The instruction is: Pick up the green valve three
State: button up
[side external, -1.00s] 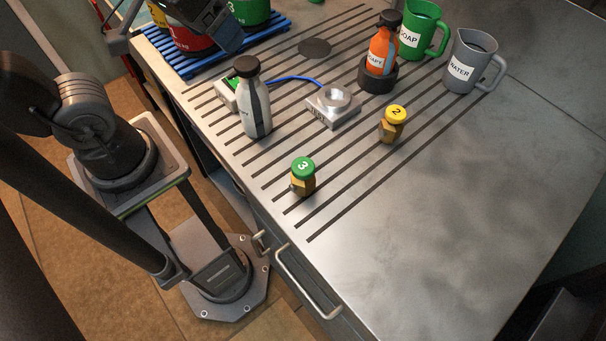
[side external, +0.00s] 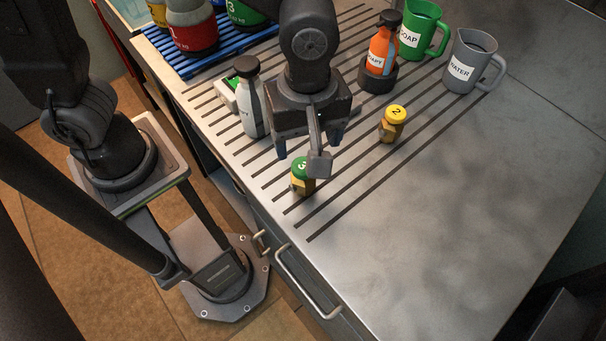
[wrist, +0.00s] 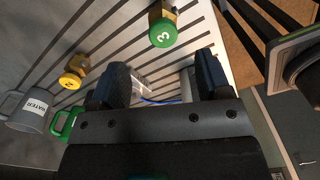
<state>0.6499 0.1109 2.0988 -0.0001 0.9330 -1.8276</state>
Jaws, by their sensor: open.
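The green valve three (side external: 299,179) stands upright on the slotted metal table, with a green cap marked 3 and a brass body. In the side view my gripper (side external: 308,147) is above and behind it and hides part of its cap. In the wrist view the valve (wrist: 163,32) lies beyond the fingertips, at the top of the picture. My gripper (wrist: 160,80) is open, with nothing between its fingers.
The yellow valve two (side external: 393,123) stands to the right. A grey-white bottle (side external: 250,105) is close on the left of my gripper. An orange bottle (side external: 382,50), a green mug (side external: 424,30) and a grey mug (side external: 468,65) stand behind. The table's front right is clear.

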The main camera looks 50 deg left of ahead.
aim_at(304, 176)
notch_tip(304, 176, down, 6)
jog(key=shift+r, duration=0.1)
jog(key=f, duration=0.5)
jog(key=shift+s+a, duration=0.15)
jog(key=shift+a, duration=0.05)
jog(key=c, duration=1.2)
